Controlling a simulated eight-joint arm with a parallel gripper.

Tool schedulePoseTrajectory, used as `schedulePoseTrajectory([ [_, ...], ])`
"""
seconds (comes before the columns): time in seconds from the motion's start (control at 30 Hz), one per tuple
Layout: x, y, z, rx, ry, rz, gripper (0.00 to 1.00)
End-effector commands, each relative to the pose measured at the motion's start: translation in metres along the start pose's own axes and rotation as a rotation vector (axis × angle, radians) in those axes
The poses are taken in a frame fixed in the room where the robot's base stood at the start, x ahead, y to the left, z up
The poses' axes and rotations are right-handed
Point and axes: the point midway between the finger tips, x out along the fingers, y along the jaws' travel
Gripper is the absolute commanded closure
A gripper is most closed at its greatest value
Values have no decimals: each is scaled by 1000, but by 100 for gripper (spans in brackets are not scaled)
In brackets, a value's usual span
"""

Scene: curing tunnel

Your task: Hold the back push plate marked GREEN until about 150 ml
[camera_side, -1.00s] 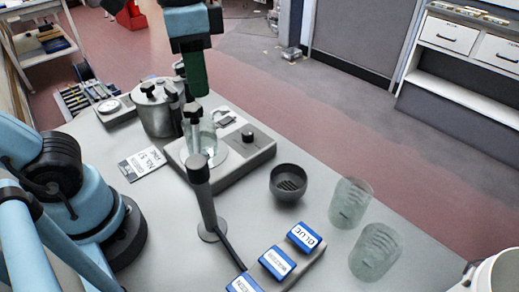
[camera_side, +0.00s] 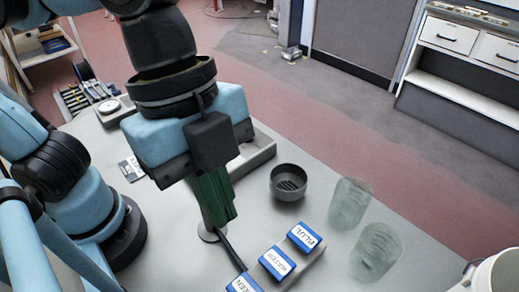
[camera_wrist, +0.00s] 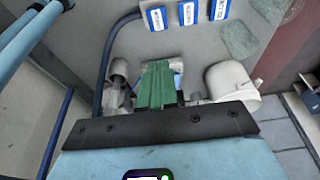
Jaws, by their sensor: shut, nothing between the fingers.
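Three blue push plates with white labels sit in a row on a grey bar at the bottom of the side view. The farthest reads BLUE (camera_side: 303,238), the middle one seems to read WATER (camera_side: 277,263), and the nearest, cut by the frame edge, seems to be GREEN (camera_side: 243,284). The three plates also show at the top of the wrist view (camera_wrist: 188,12), too small to read. My gripper (camera_side: 221,220), with green fingers, is shut and empty, beyond the plates and apart from them. It also shows in the wrist view (camera_wrist: 158,66). The spout post and beaker are mostly hidden by my arm.
A dark bowl (camera_side: 288,182) stands right of my gripper. Two clear glasses (camera_side: 349,203) (camera_side: 376,250) stand farther right. A dark tube (camera_side: 231,248) runs from the post base to the plates.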

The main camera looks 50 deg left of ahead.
Motion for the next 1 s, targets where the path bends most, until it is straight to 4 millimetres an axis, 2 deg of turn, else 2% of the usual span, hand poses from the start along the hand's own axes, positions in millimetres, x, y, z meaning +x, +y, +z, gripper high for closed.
schedulePoseTrajectory([
  [0.1,13,0,4,-2,0,0,100],
  [0.2,18,0,6,-3,-1,0,100],
  [0.67,22,0,6,-4,-1,0,100],
  [0.77,30,0,6,-4,-1,0,100],
  [1.0,60,-1,6,-3,-1,0,100],
])
